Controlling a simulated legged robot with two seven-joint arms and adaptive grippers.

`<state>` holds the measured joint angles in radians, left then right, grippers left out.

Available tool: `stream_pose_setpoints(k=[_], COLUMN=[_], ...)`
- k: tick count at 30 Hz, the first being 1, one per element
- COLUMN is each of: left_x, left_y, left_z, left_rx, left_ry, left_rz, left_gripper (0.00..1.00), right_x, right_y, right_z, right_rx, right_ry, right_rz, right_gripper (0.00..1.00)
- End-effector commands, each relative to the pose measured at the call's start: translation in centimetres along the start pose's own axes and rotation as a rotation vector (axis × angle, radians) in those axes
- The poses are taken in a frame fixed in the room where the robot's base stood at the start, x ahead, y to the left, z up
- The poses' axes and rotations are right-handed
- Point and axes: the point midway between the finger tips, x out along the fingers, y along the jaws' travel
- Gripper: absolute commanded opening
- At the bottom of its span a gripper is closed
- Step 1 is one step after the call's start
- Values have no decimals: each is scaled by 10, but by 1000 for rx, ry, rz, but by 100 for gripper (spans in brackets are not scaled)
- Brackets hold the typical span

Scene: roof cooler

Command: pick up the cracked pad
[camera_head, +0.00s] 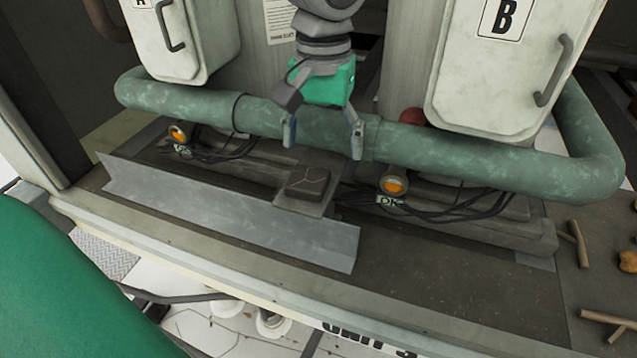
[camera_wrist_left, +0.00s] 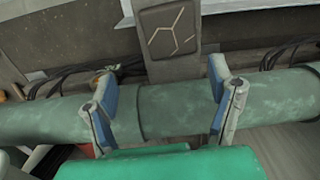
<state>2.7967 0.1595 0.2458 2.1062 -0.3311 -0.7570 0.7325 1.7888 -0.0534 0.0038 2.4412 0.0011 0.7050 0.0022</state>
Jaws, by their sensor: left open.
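The cracked pad (camera_head: 308,183) is a small dark block with pale crack lines on its top. It sits on a grey bracket (camera_head: 303,205) just behind the angled metal rail. It also shows at the top of the left wrist view (camera_wrist_left: 169,30), beyond the green pipe. My left gripper (camera_head: 323,143) is open and empty, with its blue-lined fingers on either side of the pipe's line of sight. The pad lies beyond and between the fingertips in the left wrist view (camera_wrist_left: 160,90), apart from them. I cannot tell whether the fingers touch the pipe. My right gripper is not in view.
A thick green pipe (camera_head: 440,160) runs across in front of cabinet B (camera_head: 490,80). A long angled metal rail (camera_head: 230,215) lies before the pad. Orange-lit sensors and black cables (camera_head: 440,208) flank it. Wooden-looking pieces (camera_head: 577,243) lie at the right.

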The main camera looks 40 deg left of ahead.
Motion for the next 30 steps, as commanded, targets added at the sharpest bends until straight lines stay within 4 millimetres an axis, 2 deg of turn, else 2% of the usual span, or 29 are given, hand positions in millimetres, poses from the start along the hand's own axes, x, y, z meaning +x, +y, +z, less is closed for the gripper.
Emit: stream_pose_setpoints(k=[5,13,22,23,24,28,29,30], left_x=[13,49,55,55,55,56,56,56], left_y=[-3,3,-2,-2,-4,-7,-7,-7], left_z=[3,10,8,8,8,7,7,7], left_rx=[0,0,0,0,-1,-1,-1,-1], left_ry=[-3,0,2,2,2,0,0,0], left_rz=[1,-12,-4,-3,-1,0,0,0], left_gripper=[76,76,76,69,55,9,0,0], right_x=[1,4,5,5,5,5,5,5], right_y=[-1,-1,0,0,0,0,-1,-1], right_z=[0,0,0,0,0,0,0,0], right_rx=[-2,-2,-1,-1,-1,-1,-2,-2], right_ry=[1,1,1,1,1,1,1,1], right_rz=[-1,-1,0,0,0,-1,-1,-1], right_gripper=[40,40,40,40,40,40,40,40])
